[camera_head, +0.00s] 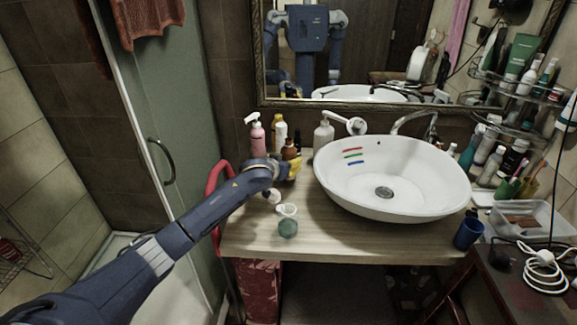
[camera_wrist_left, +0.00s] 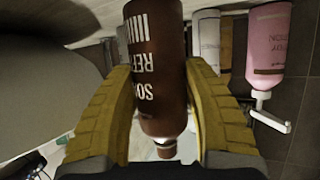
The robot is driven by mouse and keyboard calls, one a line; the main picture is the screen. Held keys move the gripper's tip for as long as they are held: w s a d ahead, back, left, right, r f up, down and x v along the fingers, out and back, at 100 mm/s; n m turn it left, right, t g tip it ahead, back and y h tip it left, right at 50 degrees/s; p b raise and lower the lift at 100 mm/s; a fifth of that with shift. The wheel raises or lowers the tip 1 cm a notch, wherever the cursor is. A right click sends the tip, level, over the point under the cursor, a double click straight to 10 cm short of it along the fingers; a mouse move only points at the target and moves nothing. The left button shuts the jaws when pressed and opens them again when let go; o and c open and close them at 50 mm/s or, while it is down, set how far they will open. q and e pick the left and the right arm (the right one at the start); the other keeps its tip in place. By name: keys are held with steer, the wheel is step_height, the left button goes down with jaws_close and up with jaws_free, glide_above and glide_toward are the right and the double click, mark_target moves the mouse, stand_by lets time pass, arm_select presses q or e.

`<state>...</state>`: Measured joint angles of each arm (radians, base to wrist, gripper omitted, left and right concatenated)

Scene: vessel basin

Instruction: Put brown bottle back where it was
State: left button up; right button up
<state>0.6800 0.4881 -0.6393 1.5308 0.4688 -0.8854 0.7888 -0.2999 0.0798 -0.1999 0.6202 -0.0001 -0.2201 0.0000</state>
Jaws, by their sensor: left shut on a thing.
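The brown bottle (camera_head: 290,150) with light lettering is at the back of the wooden counter, left of the white basin (camera_head: 392,178). My left gripper (camera_head: 292,166) has yellow fingers and is shut on it. In the left wrist view the bottle (camera_wrist_left: 157,60) appears upside down between the two fingers (camera_wrist_left: 160,92). The gripper hides its lower part in the head view, so I cannot tell whether its base touches the counter. My right gripper is not in view, apart from my reflection in the mirror.
A blue cup (camera_head: 467,232) is on the right.

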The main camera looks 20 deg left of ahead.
arm_select(q)
steer(key=shift+f, duration=0.7)
steer(key=o, duration=1.3)
steer(key=shift+f, duration=0.15)
steer(key=shift+o, duration=0.2)
steer(key=v, duration=1.2)
